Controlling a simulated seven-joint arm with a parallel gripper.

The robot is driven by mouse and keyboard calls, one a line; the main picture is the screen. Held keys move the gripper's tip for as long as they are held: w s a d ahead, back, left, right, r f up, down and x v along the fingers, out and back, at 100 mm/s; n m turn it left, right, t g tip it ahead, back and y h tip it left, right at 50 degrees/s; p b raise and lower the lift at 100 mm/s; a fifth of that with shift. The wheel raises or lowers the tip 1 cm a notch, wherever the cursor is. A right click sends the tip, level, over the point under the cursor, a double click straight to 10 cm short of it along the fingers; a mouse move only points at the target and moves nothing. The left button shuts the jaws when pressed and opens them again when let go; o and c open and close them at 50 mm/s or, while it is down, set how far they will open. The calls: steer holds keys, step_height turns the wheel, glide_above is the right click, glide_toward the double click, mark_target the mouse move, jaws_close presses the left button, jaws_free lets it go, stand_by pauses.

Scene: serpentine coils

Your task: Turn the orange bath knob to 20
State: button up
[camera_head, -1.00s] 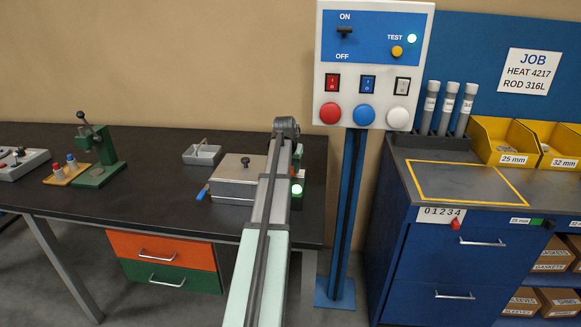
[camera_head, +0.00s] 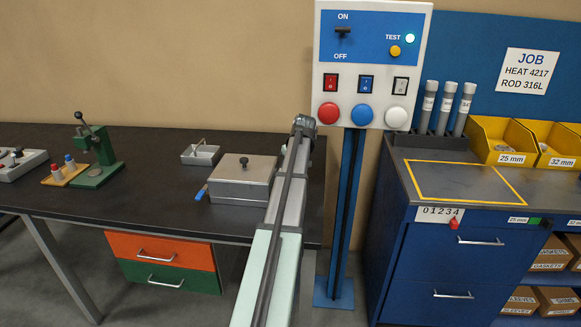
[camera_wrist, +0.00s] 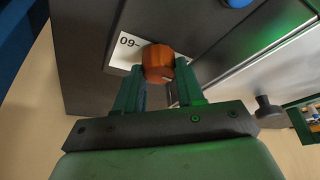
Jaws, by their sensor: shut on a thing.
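The orange knob (camera_wrist: 158,62) shows in the wrist view on the face of a dark grey box. My gripper (camera_wrist: 160,82) is shut on it, one green finger at each side. A white label (camera_wrist: 125,48) with dark print, partly readable as "09", lies beside the knob; the knob and fingers cover the rest of it. I cannot read the knob's setting. In the head view a grey lidded box (camera_head: 240,187) stands on the black bench, partly behind my arm. The orange knob and my gripper are hidden there.
A dark lid knob (camera_wrist: 268,106) and a blue part (camera_wrist: 238,3) are near my gripper. A small grey tray (camera_head: 200,155) stands behind the lidded box. A switch panel (camera_head: 370,90) on a blue post (camera_head: 350,220) stands right of my arm. The bench's middle is clear.

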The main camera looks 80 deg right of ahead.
steer(key=shift+n, duration=0.6)
steer(key=o, duration=1)
steer(key=shift+y, duration=0.3)
steer(key=shift+o, duration=0.2)
steer(key=shift+r, duration=0.1)
steer(key=v, duration=1.3)
steer(key=shift+s+r, duration=0.25)
steer(key=shift+a, duration=0.15)
